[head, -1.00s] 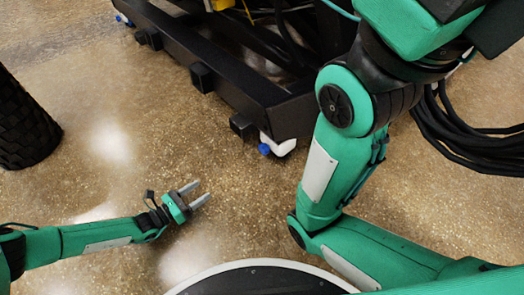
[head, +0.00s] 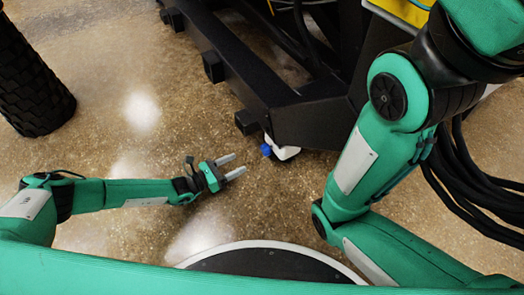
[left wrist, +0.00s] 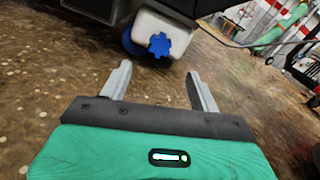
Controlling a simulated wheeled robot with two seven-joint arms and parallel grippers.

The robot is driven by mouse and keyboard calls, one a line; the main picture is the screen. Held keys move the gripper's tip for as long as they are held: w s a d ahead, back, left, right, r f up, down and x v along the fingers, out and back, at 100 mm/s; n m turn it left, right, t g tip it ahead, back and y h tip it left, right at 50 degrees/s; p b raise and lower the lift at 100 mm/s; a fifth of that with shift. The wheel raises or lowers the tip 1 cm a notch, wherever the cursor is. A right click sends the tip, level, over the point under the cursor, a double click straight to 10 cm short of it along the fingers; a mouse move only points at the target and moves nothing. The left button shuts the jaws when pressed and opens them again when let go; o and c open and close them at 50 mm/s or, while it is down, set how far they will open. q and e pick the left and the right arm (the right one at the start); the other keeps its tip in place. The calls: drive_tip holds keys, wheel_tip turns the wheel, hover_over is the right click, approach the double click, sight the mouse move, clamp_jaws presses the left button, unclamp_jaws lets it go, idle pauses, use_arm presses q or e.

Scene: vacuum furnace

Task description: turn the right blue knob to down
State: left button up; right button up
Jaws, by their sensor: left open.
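A small blue knob (head: 266,150) sits on a white block (head: 286,153) at the near lower corner of the black frame in the head view. In the left wrist view it shows as a lobed blue knob (left wrist: 159,45) on the white block (left wrist: 172,25), with another blue round part (left wrist: 131,42) just left of it. My left gripper (head: 239,164) is open and empty, to the left of the knob and apart from it. In the wrist view its fingers (left wrist: 158,70) straddle the line to the knob. My right gripper is out of view; only my right arm shows.
The black frame (head: 255,85) runs from upper left to the corner, with square black lugs (head: 247,122) along its side. A dark ribbed cylinder (head: 35,85) stands at left. Black cables (head: 480,185) hang at right. Speckled floor (head: 130,150) is clear between.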

sight(263, 151)
use_arm(q)
drive_tip(key=b+x, duration=0.1)
drive_tip(key=x, duration=0.9)
drive_tip(key=shift+w+d, duration=0.15)
drive_tip(key=shift+d, duration=0.1)
drive_tip(key=c, duration=1)
